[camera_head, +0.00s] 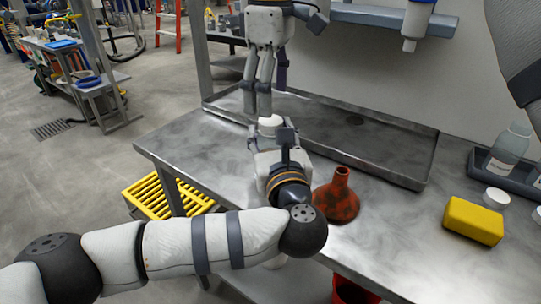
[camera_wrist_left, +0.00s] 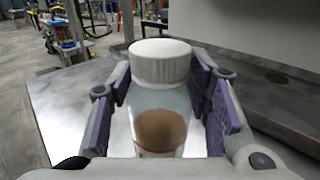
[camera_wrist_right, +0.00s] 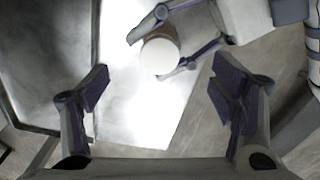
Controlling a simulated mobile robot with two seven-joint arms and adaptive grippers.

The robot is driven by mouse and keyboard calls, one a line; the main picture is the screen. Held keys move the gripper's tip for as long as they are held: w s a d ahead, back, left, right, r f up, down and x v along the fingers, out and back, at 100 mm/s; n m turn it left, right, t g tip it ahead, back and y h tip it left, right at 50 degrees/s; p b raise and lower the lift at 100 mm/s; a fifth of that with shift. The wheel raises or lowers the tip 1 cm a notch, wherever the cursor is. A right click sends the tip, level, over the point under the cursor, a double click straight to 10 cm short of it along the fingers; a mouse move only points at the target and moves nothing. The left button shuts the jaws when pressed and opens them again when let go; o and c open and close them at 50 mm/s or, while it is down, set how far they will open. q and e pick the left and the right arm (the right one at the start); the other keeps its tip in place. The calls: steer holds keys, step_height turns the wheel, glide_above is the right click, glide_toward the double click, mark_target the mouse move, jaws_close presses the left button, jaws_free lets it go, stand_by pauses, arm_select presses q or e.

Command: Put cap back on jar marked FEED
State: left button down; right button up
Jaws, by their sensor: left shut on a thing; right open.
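My left gripper (camera_head: 272,143) is shut on a clear jar (camera_wrist_left: 160,112) with brown contents, held above the table. A white ribbed cap (camera_wrist_left: 160,62) sits on top of the jar; I cannot tell whether it is tight. The cap also shows in the head view (camera_head: 270,122) and the right wrist view (camera_wrist_right: 160,56). Only a white edge of the jar's label is visible, so its marking cannot be read. My right gripper (camera_head: 257,104) is open, fingers pointing down, above and slightly beyond the cap. In the right wrist view the cap is ahead of the open fingers, apart from them.
The metal table (camera_head: 395,235) holds a red-brown funnel-shaped vessel (camera_head: 340,197), a yellow sponge-like block (camera_head: 474,221) and a loose white cap (camera_head: 497,198). A dark tray (camera_head: 479,162) at right holds another clear jar (camera_head: 508,148). A shallow metal tray (camera_head: 385,146) lies behind.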

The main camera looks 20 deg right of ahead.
step_height(320, 180, up, 8)
steer(key=shift+f, duration=0.25)
arm_select(q)
steer(key=c, duration=0.8)
jaws_free()
steer(key=shift+o, duration=0.2)
steer(key=s+a, duration=0.1)
steer(key=s, duration=1.1)
steer(key=shift+a, duration=0.25)
